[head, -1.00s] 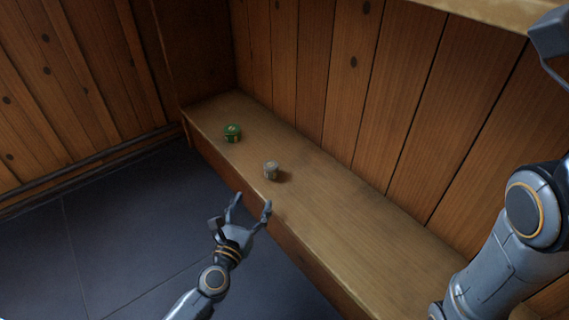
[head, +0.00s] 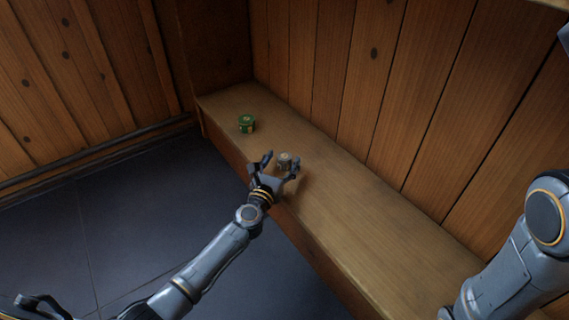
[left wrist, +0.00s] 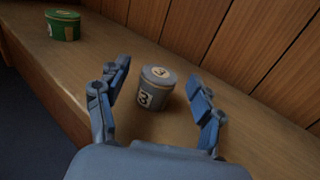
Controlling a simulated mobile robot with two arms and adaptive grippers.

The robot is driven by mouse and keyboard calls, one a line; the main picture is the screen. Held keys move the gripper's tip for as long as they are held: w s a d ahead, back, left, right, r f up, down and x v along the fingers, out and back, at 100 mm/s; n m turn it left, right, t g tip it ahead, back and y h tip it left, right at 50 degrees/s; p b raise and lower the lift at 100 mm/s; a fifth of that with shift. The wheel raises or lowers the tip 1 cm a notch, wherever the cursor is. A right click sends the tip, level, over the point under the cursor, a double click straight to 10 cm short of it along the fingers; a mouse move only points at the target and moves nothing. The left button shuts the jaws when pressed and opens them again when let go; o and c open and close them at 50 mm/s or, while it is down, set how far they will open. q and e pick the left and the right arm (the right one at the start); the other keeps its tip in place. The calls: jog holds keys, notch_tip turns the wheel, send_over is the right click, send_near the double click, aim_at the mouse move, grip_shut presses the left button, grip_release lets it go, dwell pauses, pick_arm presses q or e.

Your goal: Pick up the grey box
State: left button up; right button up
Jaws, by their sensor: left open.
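The grey box (head: 285,159) is a small round tub with a lid, marked with a 3, standing upright on the wooden bench. It also shows in the left wrist view (left wrist: 157,88), between and a little beyond the fingers. My left gripper (head: 281,163) is open, with a finger on either side of the box. In the left wrist view its fingers (left wrist: 160,95) are spread and appear apart from the box. In the head view the gripper hides the box's lower part. My right arm shows at the right edge of the head view, but its gripper is not clearly seen.
A green box (head: 247,123) stands on the bench (head: 340,215) farther left, also in the left wrist view (left wrist: 62,26). A plank wall (head: 420,110) rises behind the bench. The bench is clear to the right of the grey box.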

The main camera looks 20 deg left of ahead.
pick_arm(q)
jog(key=shift+w, duration=0.1)
jog(key=shift+c, duration=0.2)
jog(key=c, duration=1)
jog(key=shift+r, duration=0.1)
